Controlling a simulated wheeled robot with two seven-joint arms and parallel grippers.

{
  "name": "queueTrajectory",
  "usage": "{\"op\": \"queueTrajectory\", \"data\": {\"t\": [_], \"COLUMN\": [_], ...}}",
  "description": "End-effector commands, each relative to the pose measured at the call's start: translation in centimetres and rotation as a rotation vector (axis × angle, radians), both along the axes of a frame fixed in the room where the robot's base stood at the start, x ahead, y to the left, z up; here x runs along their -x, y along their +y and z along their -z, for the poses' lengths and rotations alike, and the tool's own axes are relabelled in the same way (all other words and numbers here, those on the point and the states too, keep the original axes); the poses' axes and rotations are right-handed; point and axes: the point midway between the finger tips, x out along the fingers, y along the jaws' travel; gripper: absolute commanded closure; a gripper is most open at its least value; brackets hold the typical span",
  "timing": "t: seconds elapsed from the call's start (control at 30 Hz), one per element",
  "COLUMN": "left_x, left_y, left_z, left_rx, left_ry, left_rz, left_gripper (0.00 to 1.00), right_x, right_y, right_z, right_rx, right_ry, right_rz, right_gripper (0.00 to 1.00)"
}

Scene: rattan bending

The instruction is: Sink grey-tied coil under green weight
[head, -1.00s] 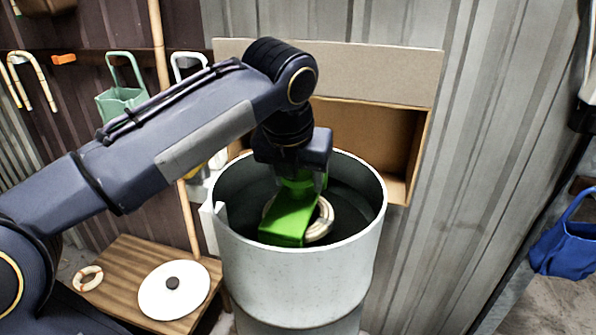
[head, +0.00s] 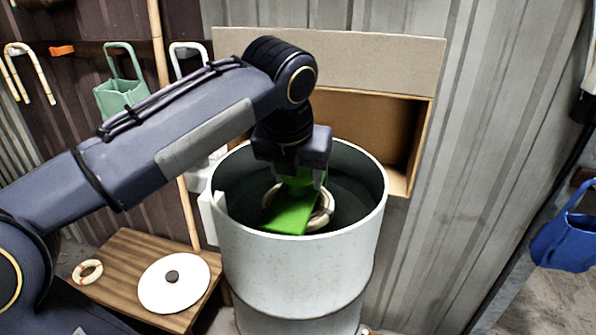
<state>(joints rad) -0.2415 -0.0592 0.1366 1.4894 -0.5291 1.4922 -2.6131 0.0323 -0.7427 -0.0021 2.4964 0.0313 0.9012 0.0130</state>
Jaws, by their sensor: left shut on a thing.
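My left gripper (head: 303,182) reaches down into the pale grey drum (head: 300,262) and is shut on the green weight (head: 290,215). The weight is inside the drum, below the rim. A pale coil (head: 322,216) shows around and behind the weight, also inside the drum. The weight covers much of the coil, and I cannot make out its tie or tell whether the two touch. My right gripper is not in view.
A low wooden table (head: 130,255) at the left holds a white lid (head: 173,283) with a dark knob and a small ring (head: 88,271). A cardboard box (head: 395,110) stands behind the drum. A blue bag (head: 565,235) hangs at the right. A green holder (head: 120,92) hangs on the wall.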

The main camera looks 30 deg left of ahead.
Motion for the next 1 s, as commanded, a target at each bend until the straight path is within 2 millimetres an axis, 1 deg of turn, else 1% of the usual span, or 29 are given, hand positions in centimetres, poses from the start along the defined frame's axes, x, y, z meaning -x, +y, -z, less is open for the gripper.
{"op": "queueTrajectory", "data": {"t": [1.0], "left_x": [0.0], "left_y": [0.0], "left_z": [3.2], "left_rx": [0.000], "left_ry": [-0.004], "left_rz": [-0.001], "left_gripper": [0.99], "right_x": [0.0], "right_y": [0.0], "right_z": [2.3], "right_rx": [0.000], "right_ry": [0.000], "right_rz": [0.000], "right_gripper": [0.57]}}
